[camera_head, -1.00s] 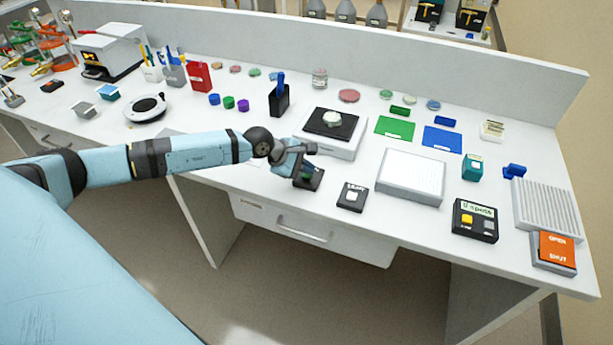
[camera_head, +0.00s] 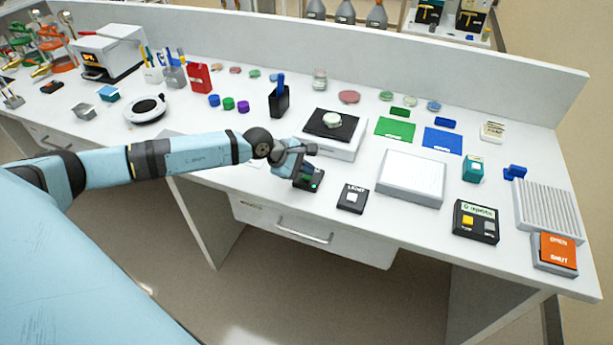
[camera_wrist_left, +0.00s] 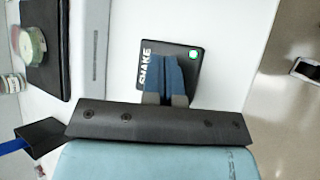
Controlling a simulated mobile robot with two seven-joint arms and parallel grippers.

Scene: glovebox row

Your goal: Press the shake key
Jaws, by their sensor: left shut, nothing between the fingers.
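The shake key is a small black box (camera_head: 312,186) at the front edge of the white bench. In the left wrist view the box (camera_wrist_left: 200,77) shows white SHAKE lettering and a bright green light at one corner. My left gripper (camera_head: 306,174) points down onto it. Its blue fingers (camera_wrist_left: 166,62) are together, empty, and cover the middle of the box, so the key's cap is hidden. The fingertips look on or very close to its top; I cannot tell contact exactly. The shaker (camera_head: 341,151), a white box with a black top, stands behind with a round dish (camera_head: 333,120) on it.
A second black key box (camera_head: 352,199) stands just right of the gripper. A black holder (camera_head: 279,103) stands behind the gripper.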

